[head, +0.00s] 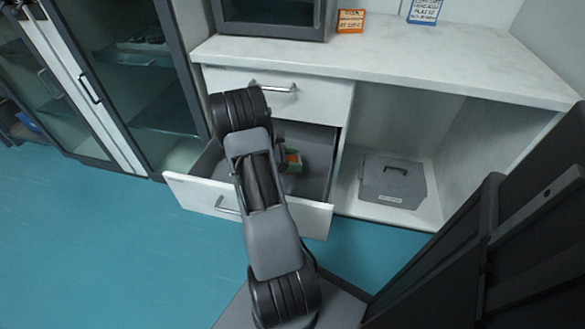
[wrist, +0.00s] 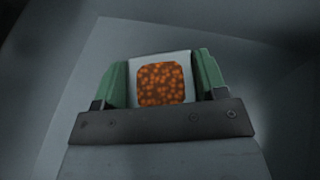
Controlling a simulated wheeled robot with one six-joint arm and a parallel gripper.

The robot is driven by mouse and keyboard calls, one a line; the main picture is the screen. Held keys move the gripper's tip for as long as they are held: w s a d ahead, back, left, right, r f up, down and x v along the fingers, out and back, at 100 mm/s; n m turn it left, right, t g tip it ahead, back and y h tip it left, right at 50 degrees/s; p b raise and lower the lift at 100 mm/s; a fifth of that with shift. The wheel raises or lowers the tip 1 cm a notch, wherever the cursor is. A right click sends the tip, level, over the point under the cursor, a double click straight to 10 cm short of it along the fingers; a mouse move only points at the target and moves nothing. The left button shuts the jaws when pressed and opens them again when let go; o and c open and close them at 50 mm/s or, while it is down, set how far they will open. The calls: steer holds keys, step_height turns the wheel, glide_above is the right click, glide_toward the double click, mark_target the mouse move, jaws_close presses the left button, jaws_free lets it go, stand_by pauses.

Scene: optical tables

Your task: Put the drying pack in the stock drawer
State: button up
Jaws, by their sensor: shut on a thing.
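The drying pack (wrist: 161,83) is a white pack with a window of orange beads. In the wrist view it sits between the two green fingers of my gripper (wrist: 161,86), which is shut on it. The stock drawer (head: 313,190) is most likely the lower drawer, pulled open, with a grey inside. In the head view my gripper (head: 292,160) is over or inside this drawer, partly hidden behind my arm. The wrist view shows grey drawer surfaces around the pack. I cannot tell whether the pack touches the drawer floor.
A closed upper drawer (head: 325,99) is above the open one. A grey lidded box (head: 393,181) stands in the open compartment to the right. A glass-door cabinet (head: 135,75) is at left.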

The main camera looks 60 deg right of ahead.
step_height(320, 180, down, 3)
steer(key=shift+w+f+b, duration=0.1)
steer(key=shift+f+b, duration=0.1)
steer(key=shift+b, duration=0.7)
steer(key=shift+r, duration=0.1)
steer(key=o, duration=0.6)
steer(key=shift+f, duration=0.2)
steer(key=o, duration=0.5)
steer(key=shift+r, duration=0.1)
steer(key=shift+r, duration=0.25)
steer(key=p+v, duration=0.4)
steer(key=v, duration=0.8)
steer(key=shift+f, duration=0.2)
